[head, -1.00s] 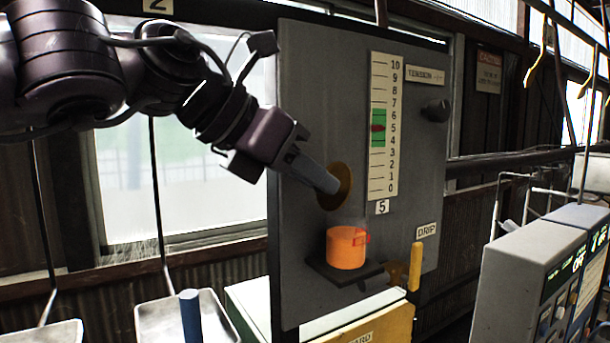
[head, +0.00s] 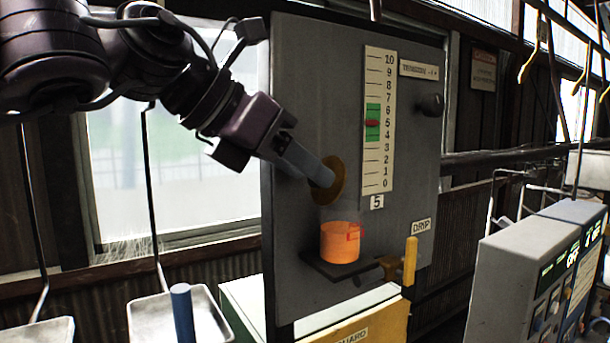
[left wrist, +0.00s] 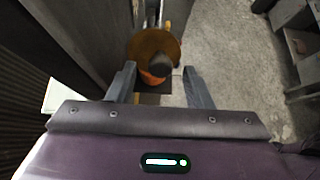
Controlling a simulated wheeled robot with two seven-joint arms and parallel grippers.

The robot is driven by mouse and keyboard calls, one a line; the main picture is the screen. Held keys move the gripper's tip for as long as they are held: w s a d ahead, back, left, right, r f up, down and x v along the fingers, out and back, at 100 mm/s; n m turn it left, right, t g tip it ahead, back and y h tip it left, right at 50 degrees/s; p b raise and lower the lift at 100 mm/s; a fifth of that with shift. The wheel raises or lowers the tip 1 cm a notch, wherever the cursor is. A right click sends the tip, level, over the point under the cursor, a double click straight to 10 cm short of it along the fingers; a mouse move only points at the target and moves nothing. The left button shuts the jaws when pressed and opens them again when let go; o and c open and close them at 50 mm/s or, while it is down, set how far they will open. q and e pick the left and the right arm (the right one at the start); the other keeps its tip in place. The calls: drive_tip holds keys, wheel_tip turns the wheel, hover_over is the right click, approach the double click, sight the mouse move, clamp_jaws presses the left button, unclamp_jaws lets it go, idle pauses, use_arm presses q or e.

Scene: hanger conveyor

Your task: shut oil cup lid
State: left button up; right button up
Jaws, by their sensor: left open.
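The oil cup (head: 341,240) is a clear cup with orange oil, upright on a dark bracket (head: 345,268) on the grey panel. Its lid, a brass disc (head: 336,190), stands tilted up above the cup. In the left wrist view the lid (left wrist: 141,45) lies just past the fingertips, with a dark round knob (left wrist: 160,65) and orange oil beneath. My left gripper (head: 325,174) is at the lid's face in the head view, which hides part of the disc. In the left wrist view its fingers (left wrist: 157,72) are apart, with the knob between their lines. Contact cannot be told. My right gripper is not visible.
The grey panel (head: 290,110) carries a tension scale (head: 379,150), a black knob (head: 431,104) and, below right of the cup, a yellow-handled drip valve (head: 410,262). A grey control box (head: 510,290) stands at right. Metal trays (head: 205,318) hang at lower left.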

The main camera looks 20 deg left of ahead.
use_arm(q)
drive_tip(key=b+v, duration=0.2)
drive_tip(key=v, duration=0.4)
drive_tip(key=shift+s+a, duration=0.15)
drive_tip(key=shift+c, duration=0.3)
